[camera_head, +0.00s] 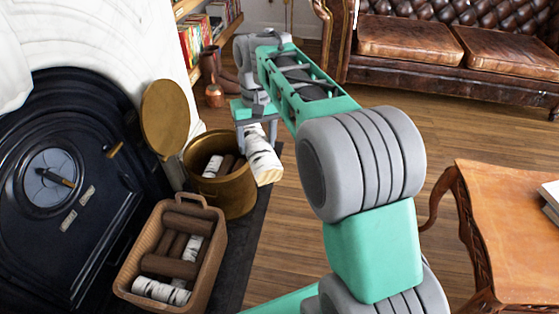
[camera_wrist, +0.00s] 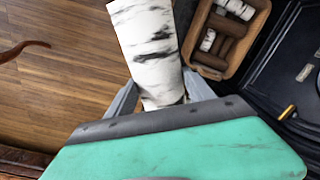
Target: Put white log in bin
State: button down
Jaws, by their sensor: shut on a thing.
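A white birch log (camera_head: 262,157) with dark marks is held in my gripper (camera_head: 254,128), above and beside the right rim of the brass bin. In the wrist view the log (camera_wrist: 151,45) stands out between the two grey fingers of my gripper (camera_wrist: 162,98), which are shut on it. The round brass bin (camera_head: 233,196) is open, with a white log and brown logs inside. Its round brass lid (camera_head: 170,117) stands upright at the left. The bin is not seen in the wrist view.
A wicker basket (camera_head: 141,243) of brown and white logs stands in front of the bin; it also shows in the wrist view (camera_wrist: 204,65). A black fireplace (camera_head: 60,215) is at the left. A wooden table (camera_head: 510,225) is at the right, a leather sofa (camera_head: 410,40) behind. Open floor lies between.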

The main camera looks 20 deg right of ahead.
aim_at(228, 173)
jog(key=z, duration=1.3)
jog(key=i, duration=1.65)
jog(key=u, duration=1.55)
